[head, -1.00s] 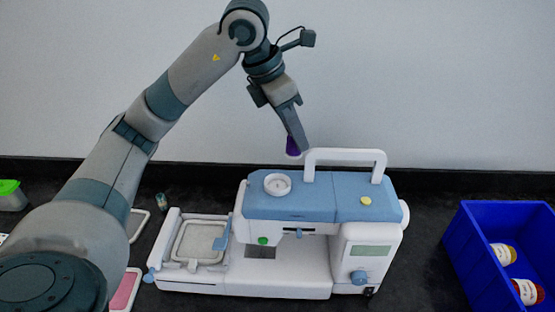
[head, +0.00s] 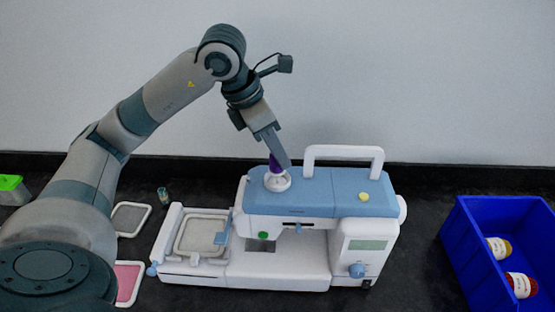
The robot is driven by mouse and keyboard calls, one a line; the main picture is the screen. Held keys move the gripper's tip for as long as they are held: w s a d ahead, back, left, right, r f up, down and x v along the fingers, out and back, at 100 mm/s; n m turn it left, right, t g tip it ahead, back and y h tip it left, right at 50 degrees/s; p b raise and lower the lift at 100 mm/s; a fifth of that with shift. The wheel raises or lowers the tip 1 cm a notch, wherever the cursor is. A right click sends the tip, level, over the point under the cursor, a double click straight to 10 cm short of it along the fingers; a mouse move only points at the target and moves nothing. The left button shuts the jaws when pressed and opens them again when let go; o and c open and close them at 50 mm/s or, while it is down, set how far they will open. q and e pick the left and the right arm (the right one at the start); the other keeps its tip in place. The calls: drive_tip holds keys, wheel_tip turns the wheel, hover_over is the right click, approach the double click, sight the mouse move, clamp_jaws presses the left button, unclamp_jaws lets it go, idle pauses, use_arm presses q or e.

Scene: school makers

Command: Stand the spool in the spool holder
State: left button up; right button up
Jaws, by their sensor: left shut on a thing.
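The spool (head: 274,162) is purple with a pale lower end and is partly hidden by the finger of my left gripper. My left gripper (head: 278,160) is shut on the spool and points down at the top of the sewing machine. The spool holder (head: 277,182) is a round white cup at the left of the machine's blue top (head: 318,190). The spool's lower end is at the holder in the picture. I cannot tell whether it is seated inside or just above. My right gripper is not in view.
The white carry handle (head: 343,151) rises just right of the holder. An embroidery hoop (head: 201,236) is on the machine's left side. A blue bin (head: 465,245) with two jars stands at the right. Two small frames and a green-lidded box (head: 10,184) lie at the left.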

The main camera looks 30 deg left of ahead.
sight(277, 164)
use_arm(q)
drive_tip(key=shift+f+p, duration=0.5)
drive_tip(key=shift+f, duration=1)
drive_tip(key=shift+f+b, duration=0.3)
drive_tip(key=shift+b, duration=0.1)
drive_tip(key=o, duration=1)
drive_tip(key=shift+r, duration=0.1)
